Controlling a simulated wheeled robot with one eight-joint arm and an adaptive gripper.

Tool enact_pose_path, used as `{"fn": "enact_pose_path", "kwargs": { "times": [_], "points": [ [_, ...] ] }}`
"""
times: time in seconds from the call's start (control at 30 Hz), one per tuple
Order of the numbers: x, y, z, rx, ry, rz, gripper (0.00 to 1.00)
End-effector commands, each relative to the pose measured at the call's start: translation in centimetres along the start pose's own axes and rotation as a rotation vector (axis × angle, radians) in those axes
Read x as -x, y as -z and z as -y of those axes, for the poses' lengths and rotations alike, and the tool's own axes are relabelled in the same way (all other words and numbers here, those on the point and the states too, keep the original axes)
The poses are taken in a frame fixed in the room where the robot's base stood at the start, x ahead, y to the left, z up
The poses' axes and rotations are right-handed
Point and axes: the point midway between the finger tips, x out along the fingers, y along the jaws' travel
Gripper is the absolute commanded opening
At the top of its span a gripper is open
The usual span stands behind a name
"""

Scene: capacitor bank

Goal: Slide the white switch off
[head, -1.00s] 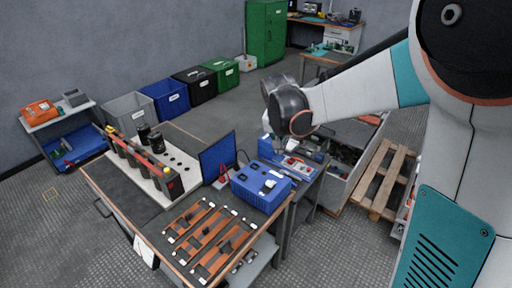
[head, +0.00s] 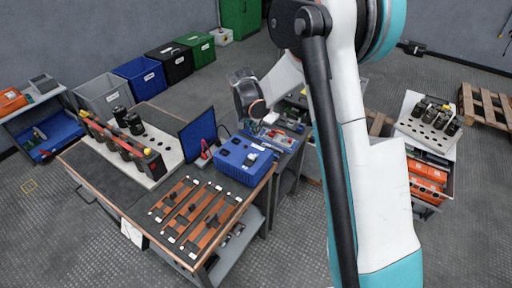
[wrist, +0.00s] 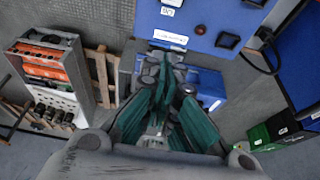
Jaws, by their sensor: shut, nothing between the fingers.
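A blue box (head: 243,158) with dark switches and white labels on top stands at the right end of the workbench. In the wrist view its blue face (wrist: 203,12) fills the upper part, with a dark switch (wrist: 228,41), other small dark controls and a white label. A small white piece (wrist: 168,11) shows at its upper left, but I cannot tell whether it is the white switch. My gripper (wrist: 170,68), with teal fingers, is shut and empty below this face in the wrist view. I see no contact. In the head view the fingers are not clear.
A dark blue screen (head: 197,134) stands beside the box, with a red clip near it. Copper bars (head: 190,212) lie at the bench front. A cart with a blue case (head: 275,138) stands close on the right. Floor in front of the bench is clear.

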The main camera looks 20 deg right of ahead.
Motion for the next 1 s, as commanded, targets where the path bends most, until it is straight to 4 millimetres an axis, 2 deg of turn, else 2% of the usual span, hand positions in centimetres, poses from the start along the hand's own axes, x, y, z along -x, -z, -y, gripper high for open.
{"fn": "enact_pose_path", "kwargs": {
  "times": [0.17, 0.27, 0.73, 0.9, 1.0],
  "points": [
    [-0.4, 0.0, 0.0, 0.0, 0.0, 0.0, 0.0],
    [-1.4, 0.0, 0.0, 0.0, 0.0, 0.0, 0.0],
    [-10.3, 0.0, 0.0, 0.0, 0.0, 0.0, 0.0],
    [-9.3, -2.4, 0.0, 0.003, 0.001, 0.0, 0.0],
    [-9.0, -3.2, 0.0, 0.002, 0.001, 0.0, 0.0]
  ]
}}
